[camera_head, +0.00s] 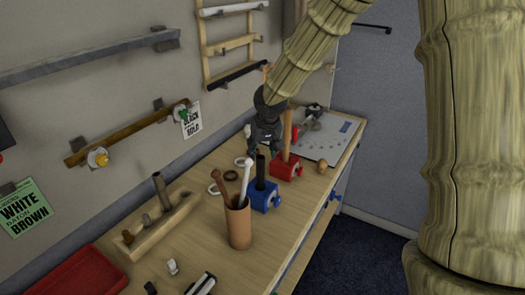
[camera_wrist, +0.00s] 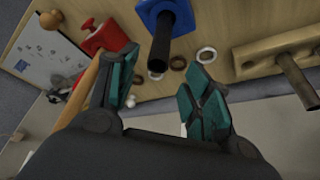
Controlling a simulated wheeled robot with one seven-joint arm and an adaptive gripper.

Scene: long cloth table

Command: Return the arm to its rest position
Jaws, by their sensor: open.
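My gripper (camera_head: 264,148) hangs over the workbench, pointing down near a blue block (camera_head: 264,196) that holds an upright black rod (camera_head: 261,170). In the wrist view, my gripper's teal-padded fingers (camera_wrist: 163,90) are apart with nothing held between them. The black rod (camera_wrist: 158,58) stands just beyond the gap between the fingertips and looks free of them. My arm comes down from the top of the head view.
A red block (camera_head: 286,166) with an upright wooden handle stands close beside the gripper. A brown cup (camera_head: 239,226) with sticks, a wooden rack (camera_head: 158,222), loose rings (camera_head: 231,176) and a red tray (camera_head: 80,275) crowd the bench. Wall racks (camera_head: 228,45) rise behind.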

